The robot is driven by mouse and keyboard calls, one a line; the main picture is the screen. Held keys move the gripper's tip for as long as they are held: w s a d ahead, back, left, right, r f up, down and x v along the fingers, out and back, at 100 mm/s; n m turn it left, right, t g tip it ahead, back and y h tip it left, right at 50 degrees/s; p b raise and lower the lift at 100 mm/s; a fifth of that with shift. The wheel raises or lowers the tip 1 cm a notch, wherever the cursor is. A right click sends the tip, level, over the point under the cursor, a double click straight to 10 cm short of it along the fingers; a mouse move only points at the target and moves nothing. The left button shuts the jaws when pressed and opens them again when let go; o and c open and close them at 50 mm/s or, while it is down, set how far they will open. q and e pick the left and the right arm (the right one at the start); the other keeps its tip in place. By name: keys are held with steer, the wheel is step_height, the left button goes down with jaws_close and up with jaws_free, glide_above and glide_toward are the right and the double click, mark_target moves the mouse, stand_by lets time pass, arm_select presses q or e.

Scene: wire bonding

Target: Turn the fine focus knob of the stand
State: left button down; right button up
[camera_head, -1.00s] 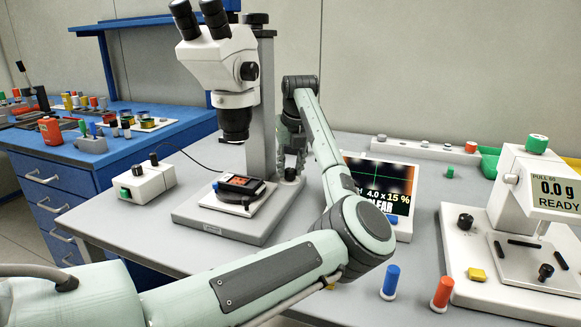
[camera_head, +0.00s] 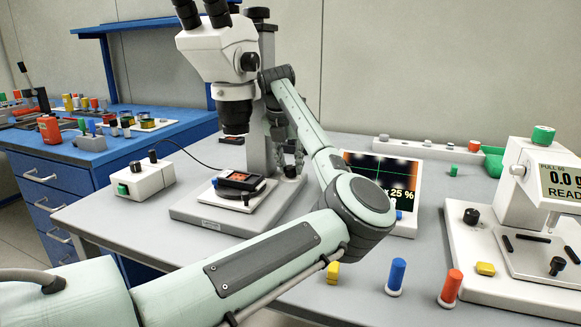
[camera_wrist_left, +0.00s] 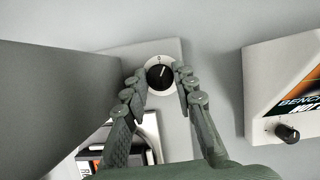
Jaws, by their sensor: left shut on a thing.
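The microscope stand has a grey base (camera_head: 200,212), a grey column (camera_head: 267,100) and a white microscope head (camera_head: 222,50). The fine focus knob (camera_wrist_left: 160,76) is black with a white pointer line, on a white dial, in the left wrist view. My left gripper (camera_wrist_left: 164,84) has a finger on each side of this knob and is shut on it. In the head view my left gripper (camera_head: 289,160) points down at the right of the column, and its fingers largely hide the knob. My right gripper is not in view.
A screen (camera_head: 385,180) stands right of the stand, partly behind my left arm. A white control box (camera_head: 145,180) is on the left. Blue (camera_head: 396,275) and orange (camera_head: 452,286) pegs stand at the front right, near a white pull tester (camera_head: 470,260). A sample holder (camera_head: 240,184) sits on the base.

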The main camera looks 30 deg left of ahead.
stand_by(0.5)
arm_select(q)
steer(key=c, duration=1.2)
jaws_free()
